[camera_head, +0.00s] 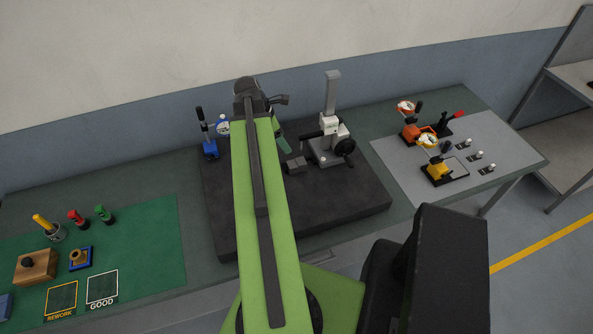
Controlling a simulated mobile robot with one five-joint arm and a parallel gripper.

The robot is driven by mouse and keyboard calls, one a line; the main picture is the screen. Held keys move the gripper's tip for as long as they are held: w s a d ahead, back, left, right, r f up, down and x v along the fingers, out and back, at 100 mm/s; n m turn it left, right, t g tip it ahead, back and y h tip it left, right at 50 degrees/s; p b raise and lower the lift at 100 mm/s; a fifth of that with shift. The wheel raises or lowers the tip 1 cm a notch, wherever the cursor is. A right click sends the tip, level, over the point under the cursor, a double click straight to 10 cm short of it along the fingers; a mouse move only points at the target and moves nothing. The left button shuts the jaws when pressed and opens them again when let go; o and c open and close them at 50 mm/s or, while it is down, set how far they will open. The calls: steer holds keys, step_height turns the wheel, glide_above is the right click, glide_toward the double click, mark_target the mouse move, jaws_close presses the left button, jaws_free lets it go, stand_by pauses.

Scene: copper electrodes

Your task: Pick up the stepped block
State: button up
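A small dark grey block (294,165), which looks like the stepped block, sits on the black surface plate (350,200), just right of my green arm. Its steps are too small to make out clearly. My arm reaches up over the plate and covers its left middle part. The dark wrist end of my arm (247,92) is at the top, beyond the block and to its left. My gripper's fingers cannot be made out there, so whether they are open or shut does not show.
A gauge stand with a tall post (332,112) stands close right of the block. A blue-based dial stand (209,148) is at the plate's back left. Orange and yellow gauges (438,170) stand on the grey right mat. A green mat (140,235) lies left. The plate's front right is clear.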

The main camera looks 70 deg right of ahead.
steer(key=b, duration=0.7)
glide_above(297, 162)
steer(key=w+a, duration=0.2)
step_height(297, 162, down, 8)
steer(key=shift+d+f, duration=0.1)
steer(key=shift+s+d+f, duration=0.1)
steer(key=shift+s+f, duration=0.05)
steer(key=b+x, duration=0.4)
steer(key=x, duration=0.1)
steer(key=shift+d+f+b, duration=0.1)
steer(key=shift+f+b, duration=0.05)
steer(key=shift+b, duration=0.25)
steer(key=shift+r, duration=0.2)
jaws_close()
